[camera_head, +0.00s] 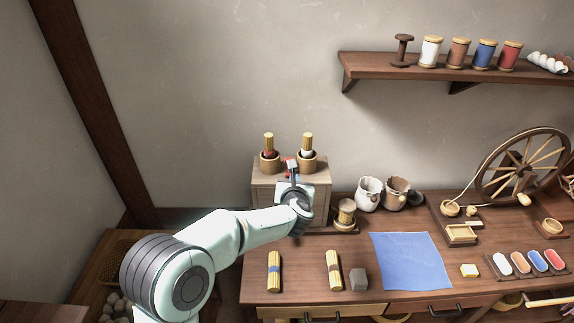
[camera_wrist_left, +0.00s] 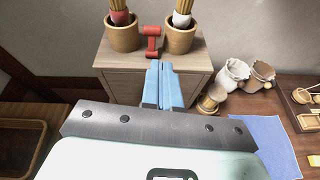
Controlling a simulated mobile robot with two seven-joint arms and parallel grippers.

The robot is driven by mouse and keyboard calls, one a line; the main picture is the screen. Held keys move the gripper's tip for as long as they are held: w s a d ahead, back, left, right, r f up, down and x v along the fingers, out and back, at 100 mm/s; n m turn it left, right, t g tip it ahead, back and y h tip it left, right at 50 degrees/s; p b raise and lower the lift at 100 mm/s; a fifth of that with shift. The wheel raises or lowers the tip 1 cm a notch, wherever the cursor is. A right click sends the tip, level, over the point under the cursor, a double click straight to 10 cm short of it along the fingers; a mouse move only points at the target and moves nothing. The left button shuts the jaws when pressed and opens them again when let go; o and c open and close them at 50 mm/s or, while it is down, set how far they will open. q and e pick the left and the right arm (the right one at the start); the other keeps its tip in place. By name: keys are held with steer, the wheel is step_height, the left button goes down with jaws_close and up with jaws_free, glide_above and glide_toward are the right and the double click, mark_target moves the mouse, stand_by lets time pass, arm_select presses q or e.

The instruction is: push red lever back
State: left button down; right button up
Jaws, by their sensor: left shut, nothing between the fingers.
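The red lever (camera_head: 291,166) stands on top of a small wooden cabinet (camera_head: 262,191), between two pots. In the left wrist view the red lever (camera_wrist_left: 152,42) stands upright just beyond my fingertips. My left gripper (camera_head: 292,180) reaches over the cabinet's front from the left. In the left wrist view its two blue fingers (camera_wrist_left: 160,68) are shut together and empty. The fingertips are close in front of the lever; I cannot tell if they touch it. My right gripper is not in view.
A left pot (camera_head: 270,163) and a right pot (camera_head: 307,163) of straw bundles flank the lever closely. A blue cloth (camera_head: 411,261) lies on the bench. A shelf (camera_head: 440,70) hangs on the wall.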

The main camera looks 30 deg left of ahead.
arm_select(q)
steer(key=n, duration=0.1)
steer(key=p, duration=0.4)
glide_above(288, 176)
steer(key=d, duration=0.1)
steer(key=shift+n+y, duration=0.3)
steer(key=shift+n, duration=0.1)
steer(key=f, duration=0.2)
steer(key=s+f, duration=0.1)
steer(key=f, duration=0.1)
steer(key=shift+f, duration=0.15)
steer(key=shift+w+f, duration=0.15)
steer(key=shift+w, duration=0.05)
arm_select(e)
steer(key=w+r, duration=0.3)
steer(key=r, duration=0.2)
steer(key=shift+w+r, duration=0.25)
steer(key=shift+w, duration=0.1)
arm_select(q)
steer(key=shift+s, duration=0.1)
steer(key=shift+w+a+f, duration=0.15)
steer(key=shift+w+a, duration=0.15)
steer(key=shift+w, duration=0.1)
steer(key=shift+a+r, duration=0.1)
steer(key=shift+r, duration=0.3)
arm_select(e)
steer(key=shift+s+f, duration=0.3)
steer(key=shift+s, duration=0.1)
